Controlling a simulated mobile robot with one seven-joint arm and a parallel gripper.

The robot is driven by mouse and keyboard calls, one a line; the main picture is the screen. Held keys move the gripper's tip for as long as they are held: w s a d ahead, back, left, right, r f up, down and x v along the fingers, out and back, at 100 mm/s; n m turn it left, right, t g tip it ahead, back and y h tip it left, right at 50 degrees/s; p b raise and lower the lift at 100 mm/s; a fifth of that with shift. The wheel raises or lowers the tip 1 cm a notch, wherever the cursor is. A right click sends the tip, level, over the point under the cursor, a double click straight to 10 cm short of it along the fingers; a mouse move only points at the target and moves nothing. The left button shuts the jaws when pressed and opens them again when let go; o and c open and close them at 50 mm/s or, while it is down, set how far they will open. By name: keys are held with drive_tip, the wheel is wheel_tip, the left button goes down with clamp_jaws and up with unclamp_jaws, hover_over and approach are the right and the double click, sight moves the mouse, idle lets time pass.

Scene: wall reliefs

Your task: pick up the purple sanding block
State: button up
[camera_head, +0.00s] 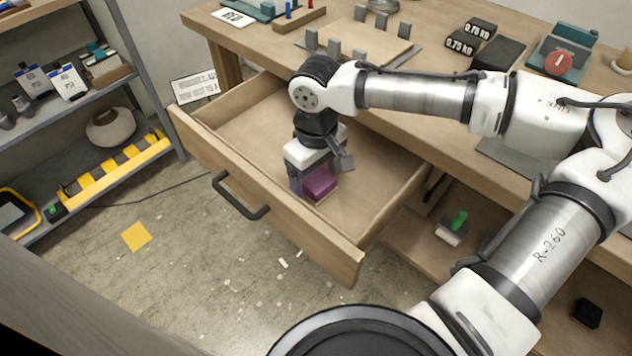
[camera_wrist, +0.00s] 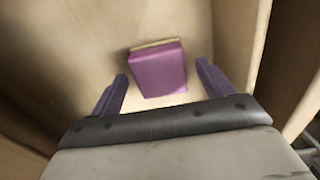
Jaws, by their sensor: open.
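The purple sanding block (camera_head: 319,186) lies on the floor of the open wooden drawer (camera_head: 238,128), toward its front right part. In the wrist view the block (camera_wrist: 158,72) shows a purple body with a tan strip along its far edge. My gripper (camera_head: 312,188) is inside the drawer, pointing down by the block. In the wrist view my gripper (camera_wrist: 162,84) is open, with one purple finger on each side of the block's near part. Gaps show between both fingers and the block. In the head view my gripper hides part of the block.
The drawer's front panel with a black handle (camera_head: 240,197) and its side walls surround my gripper. The workbench top (camera_head: 420,40) above holds weights and upright grey pieces. A shelf (camera_head: 75,100) stands at the left. The rest of the drawer floor looks bare.

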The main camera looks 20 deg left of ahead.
sight(316, 178)
drive_tip(key=c, duration=1.1)
drive_tip(key=shift+r, duration=0.1)
wheel_tip(316, 178, up, 20)
drive_tip(key=shift+f+p, duration=0.1)
drive_tip(key=shift+p, duration=0.85)
drive_tip(key=o, duration=0.4)
drive_tip(key=shift+c, duration=1.2)
